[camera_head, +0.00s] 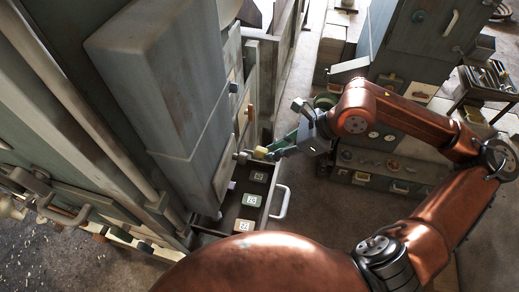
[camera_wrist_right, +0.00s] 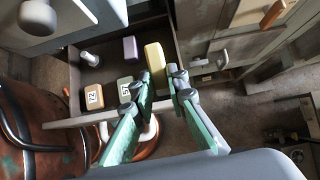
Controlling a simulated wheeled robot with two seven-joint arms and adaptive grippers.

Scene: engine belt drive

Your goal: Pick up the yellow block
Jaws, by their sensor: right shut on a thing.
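The yellow block (camera_head: 261,152) is at the tip of my right gripper (camera_head: 271,152), just above the far end of the open drawer (camera_head: 281,203). In the right wrist view the long yellow block (camera_wrist_right: 154,57) sits at the fingertips of the right gripper (camera_wrist_right: 159,80), which is shut on it. Its lower end is partly hidden by the green fingers. I cannot tell whether it touches the drawer. My left gripper is not in view.
The drawer also holds a purple block (camera_wrist_right: 130,48), a green numbered block (camera_wrist_right: 125,89) and an orange numbered block (camera_wrist_right: 94,96). The grey cabinet (camera_head: 165,90) stands close to the left of the gripper. Open floor (camera_head: 320,200) lies right of the drawer.

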